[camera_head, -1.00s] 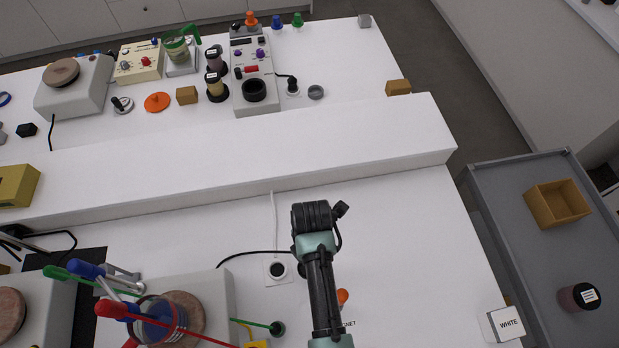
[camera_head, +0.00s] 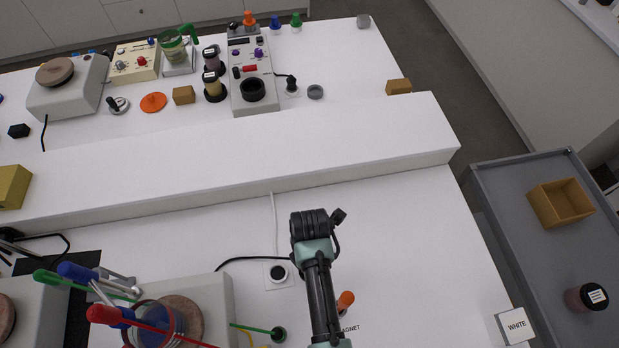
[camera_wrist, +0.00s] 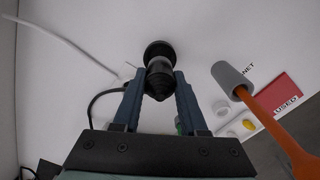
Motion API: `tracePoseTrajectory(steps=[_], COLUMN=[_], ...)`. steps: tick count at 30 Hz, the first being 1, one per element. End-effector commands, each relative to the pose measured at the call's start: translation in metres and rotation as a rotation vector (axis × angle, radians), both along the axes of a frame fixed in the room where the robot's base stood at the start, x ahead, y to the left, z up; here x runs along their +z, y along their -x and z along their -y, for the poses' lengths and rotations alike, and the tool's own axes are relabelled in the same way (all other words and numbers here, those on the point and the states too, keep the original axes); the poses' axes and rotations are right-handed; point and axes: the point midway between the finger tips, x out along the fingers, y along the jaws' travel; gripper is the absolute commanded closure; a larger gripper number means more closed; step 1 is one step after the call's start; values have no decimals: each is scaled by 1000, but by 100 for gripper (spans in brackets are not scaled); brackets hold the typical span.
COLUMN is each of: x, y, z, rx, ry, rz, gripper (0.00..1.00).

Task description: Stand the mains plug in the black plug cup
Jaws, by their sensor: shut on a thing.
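In the wrist view my gripper (camera_wrist: 160,84) is shut on the dark, tapered mains plug (camera_wrist: 159,83). A black cable (camera_wrist: 98,98) runs in from the left and passes behind the left finger. Just beyond the plug is a round black thing (camera_wrist: 157,48), which looks like the black plug cup. I cannot tell whether the plug touches it or is in it. In the head view my arm hides the gripper and plug; the black cable (camera_head: 240,259) runs behind the arm.
A white plate with a round black opening (camera_head: 278,273) and white cord lies left of my arm. An orange-handled tool (camera_wrist: 248,98) stands close on the right. A hotplate (camera_head: 222,300) and a beaker of coloured rods are at lower left. A long white raised ledge (camera_head: 250,150) crosses behind.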

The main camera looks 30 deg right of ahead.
Motion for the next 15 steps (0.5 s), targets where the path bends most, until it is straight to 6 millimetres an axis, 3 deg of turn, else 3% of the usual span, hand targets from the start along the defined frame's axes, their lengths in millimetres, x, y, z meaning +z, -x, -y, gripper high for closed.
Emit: tracePoseTrajectory(steps=[5,15], x=[-16,-18], y=[0,0], z=[0,0], rx=[0,0], ry=[1,1], rz=[1,1], gripper=[100,100])
